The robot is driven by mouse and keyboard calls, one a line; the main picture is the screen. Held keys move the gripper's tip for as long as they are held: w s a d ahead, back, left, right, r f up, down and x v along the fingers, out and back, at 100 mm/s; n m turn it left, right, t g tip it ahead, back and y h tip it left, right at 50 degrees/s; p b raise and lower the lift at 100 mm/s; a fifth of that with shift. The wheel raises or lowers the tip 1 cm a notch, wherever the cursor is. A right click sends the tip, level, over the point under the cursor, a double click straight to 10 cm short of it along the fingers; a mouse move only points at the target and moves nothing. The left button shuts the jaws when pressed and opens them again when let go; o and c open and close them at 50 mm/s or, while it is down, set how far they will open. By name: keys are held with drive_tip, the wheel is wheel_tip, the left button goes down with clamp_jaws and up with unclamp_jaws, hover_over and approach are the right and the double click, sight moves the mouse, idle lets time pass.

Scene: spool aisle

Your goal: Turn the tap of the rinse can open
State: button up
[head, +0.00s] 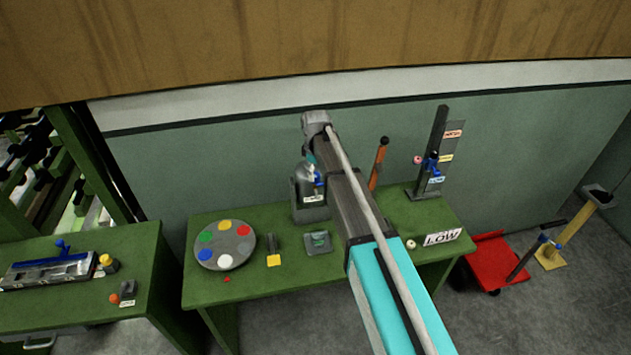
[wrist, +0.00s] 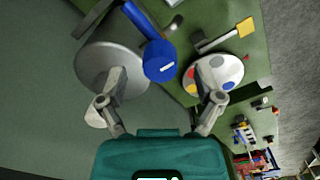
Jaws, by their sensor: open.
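The rinse can is a grey cylinder (wrist: 112,66) at the upper left of the wrist view, with a blue tap (wrist: 160,60) on its side. In the head view, a grey can on a stand (head: 308,192) with a blue tap (head: 318,180) stands at the back of the green table, partly behind my arm. My gripper (wrist: 158,82) is open and empty, its two fingers apart. The blue tap shows between and beyond the fingertips, and the left finger overlaps the can in the picture. I cannot tell whether they touch. The head view mostly hides my gripper.
A disc with coloured spots (head: 225,246) lies on the green table (head: 262,284), left of the can. A post with a blue handle (head: 431,165) and a LOW sign (head: 442,237) stand on the right. A second table (head: 70,310) is at the left. A wall rises behind.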

drive_tip(key=shift+f+b, duration=0.7)
drive_tip(key=shift+f, duration=0.3)
drive_tip(key=shift+c, duration=0.2)
drive_tip(key=c, duration=1.1)
